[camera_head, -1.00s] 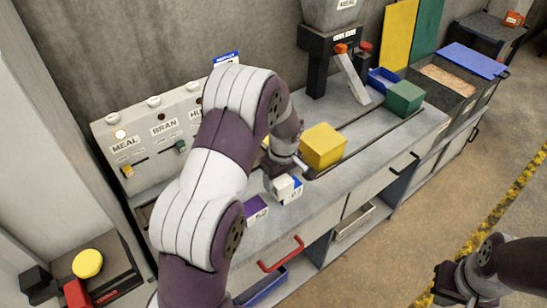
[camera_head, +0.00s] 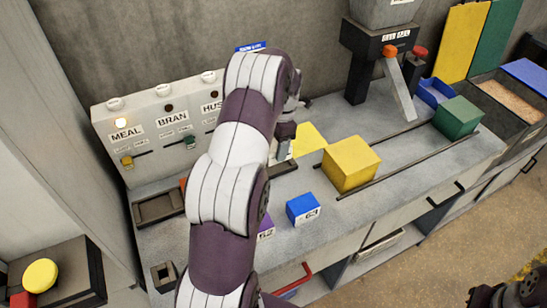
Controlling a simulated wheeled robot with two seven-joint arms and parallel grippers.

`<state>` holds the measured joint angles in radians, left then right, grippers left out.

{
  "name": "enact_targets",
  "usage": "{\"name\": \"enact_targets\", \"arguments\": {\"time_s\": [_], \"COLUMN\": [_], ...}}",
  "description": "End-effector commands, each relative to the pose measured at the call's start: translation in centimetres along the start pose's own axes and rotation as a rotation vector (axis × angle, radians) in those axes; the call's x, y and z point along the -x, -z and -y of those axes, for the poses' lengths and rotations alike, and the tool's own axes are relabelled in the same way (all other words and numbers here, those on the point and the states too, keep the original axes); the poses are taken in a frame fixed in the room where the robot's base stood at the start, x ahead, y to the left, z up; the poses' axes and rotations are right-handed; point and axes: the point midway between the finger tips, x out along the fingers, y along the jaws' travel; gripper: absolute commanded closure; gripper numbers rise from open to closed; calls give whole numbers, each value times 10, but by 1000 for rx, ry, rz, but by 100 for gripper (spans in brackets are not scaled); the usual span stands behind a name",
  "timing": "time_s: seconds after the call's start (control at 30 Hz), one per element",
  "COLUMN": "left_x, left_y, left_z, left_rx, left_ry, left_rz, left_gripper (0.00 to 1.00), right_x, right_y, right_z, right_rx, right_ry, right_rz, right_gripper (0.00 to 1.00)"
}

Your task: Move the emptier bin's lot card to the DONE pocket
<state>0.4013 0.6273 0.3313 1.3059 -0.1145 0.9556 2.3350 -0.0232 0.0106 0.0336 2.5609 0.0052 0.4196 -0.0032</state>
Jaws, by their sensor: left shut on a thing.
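My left gripper (camera_head: 285,137) points down over the bench behind the yellow box (camera_head: 350,166). It is shut on a small whitish piece, probably a card (camera_head: 284,150); its writing cannot be read. A blue block (camera_head: 303,207) with a white numbered label stands on the bench in front. A purple block (camera_head: 265,228) with a label is partly hidden behind my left arm. My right gripper (camera_head: 505,294) is cut off at the bottom right corner, so its jaws cannot be judged. I cannot make out a pocket marked DONE.
A panel (camera_head: 150,125) labelled MEAL, BRAN and HUS… stands at the back left. A yellow flat patch (camera_head: 310,138) lies behind the yellow box. A green box (camera_head: 457,116) stands between rails at right. A dark tray (camera_head: 158,208) lies left of my arm.

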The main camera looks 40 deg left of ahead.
Motion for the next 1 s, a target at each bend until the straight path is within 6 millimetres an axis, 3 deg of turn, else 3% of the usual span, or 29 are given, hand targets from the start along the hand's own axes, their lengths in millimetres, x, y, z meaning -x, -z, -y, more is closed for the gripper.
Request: {"name": "enact_targets", "arguments": {"time_s": [0.17, 0.4, 0.67, 0.7, 0.77, 1.0], "left_x": [-11, -47, -50, -51, -50, -50], "left_y": [6, 1, 0, 0, 0, 0], "left_z": [-13, -13, -13, -13, -13, -12], "left_rx": [-2, -4, -3, -3, -3, -3], "left_ry": [0, 0, -1, 0, 0, 0], "left_rz": [-1, 0, 0, 0, 0, 0], "left_gripper": [74, 74, 74, 37, 18, 15], "right_x": [6, 15, 11, 11, 12, 12], "right_y": [1, 2, 2, 2, 2, 2], "right_z": [0, 0, 0, 0, 0, 0], "right_rx": [0, 0, 0, 0, 0, 0], "right_ry": [0, 0, 0, 0, 0, 0], "right_rz": [-2, -1, -1, -1, -1, -1], "right_gripper": [100, 100, 100, 100, 100, 100]}}
